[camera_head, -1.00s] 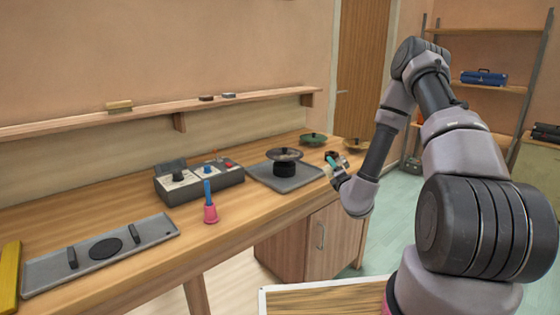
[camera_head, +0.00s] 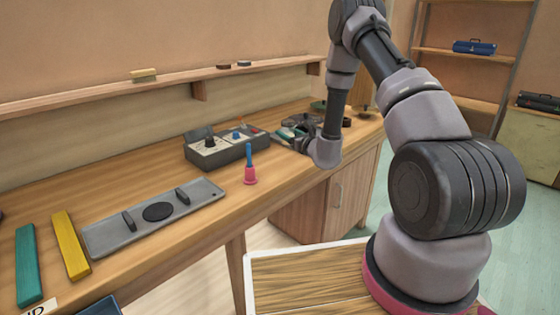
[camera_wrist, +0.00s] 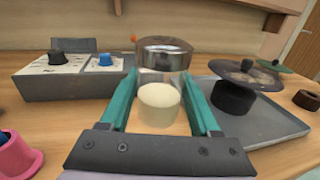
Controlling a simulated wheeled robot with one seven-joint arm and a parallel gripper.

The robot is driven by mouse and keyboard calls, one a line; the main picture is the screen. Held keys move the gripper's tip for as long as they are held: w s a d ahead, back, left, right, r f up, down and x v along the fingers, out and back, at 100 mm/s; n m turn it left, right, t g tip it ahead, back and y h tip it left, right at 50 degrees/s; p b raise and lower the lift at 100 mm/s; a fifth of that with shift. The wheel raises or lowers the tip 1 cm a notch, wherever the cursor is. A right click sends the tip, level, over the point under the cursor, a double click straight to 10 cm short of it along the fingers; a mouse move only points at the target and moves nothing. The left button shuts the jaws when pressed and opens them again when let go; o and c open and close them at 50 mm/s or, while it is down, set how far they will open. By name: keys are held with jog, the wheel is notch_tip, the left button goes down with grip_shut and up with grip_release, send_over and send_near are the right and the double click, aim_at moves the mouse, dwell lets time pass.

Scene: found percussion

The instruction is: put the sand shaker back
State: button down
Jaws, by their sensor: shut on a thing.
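My gripper (camera_wrist: 159,78), with teal fingers, is shut on the sand shaker (camera_wrist: 158,106), a clear jar with a metal lid and pale sand at its bottom. The shaker is upright between the fingers. In the head view my gripper (camera_head: 291,132) is over the far part of the bench, right of the grey control box (camera_head: 228,152); the shaker cannot be made out there. A grey tray (camera_head: 107,234) with a black round pad (camera_head: 158,212) and two dark uprights lies nearer on the bench. The pad is bare.
A second grey tray (camera_wrist: 275,128) holds a dark lid on a black stand (camera_wrist: 234,96). A yellow bar (camera_head: 71,245) and teal bar (camera_head: 28,265) lie left.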

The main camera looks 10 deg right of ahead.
notch_tip(320, 180, down, 8)
jog(key=shift+f, duration=0.2)
dwell(0.3)
jog(key=shift+c, duration=0.6)
grip_release()
jog(key=shift+f, duration=0.1)
